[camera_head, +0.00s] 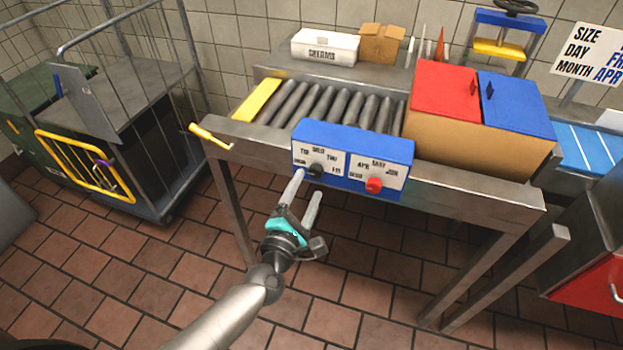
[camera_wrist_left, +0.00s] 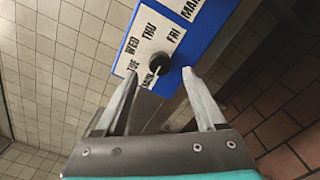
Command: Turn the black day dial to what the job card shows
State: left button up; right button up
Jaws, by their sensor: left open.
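The black day dial (camera_head: 316,170) is on the left half of the blue box's (camera_head: 352,139) front, under labels MON to FRI. In the left wrist view the dial (camera_wrist_left: 159,64) has a small white mark that seems to point toward MON, though it is small. The job card (camera_head: 590,55) at the upper right reads DAY with FRI beside it, partly cut off. My left gripper (camera_head: 308,184) is open and empty in front of the dial. In the left wrist view its fingertips (camera_wrist_left: 159,76) stand either side of the dial, with no clear contact.
A red month dial (camera_head: 373,185) is right of the black one on the same box. The box is on the front of a metal roller table (camera_head: 470,185). A yellow lever (camera_head: 208,134) sticks out at the table's left. A wire cage cart (camera_head: 130,130) stands further left.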

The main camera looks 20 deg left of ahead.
aim_at(314, 175)
pick_arm(q)
jog(key=shift+w, duration=1.8)
grip_shut()
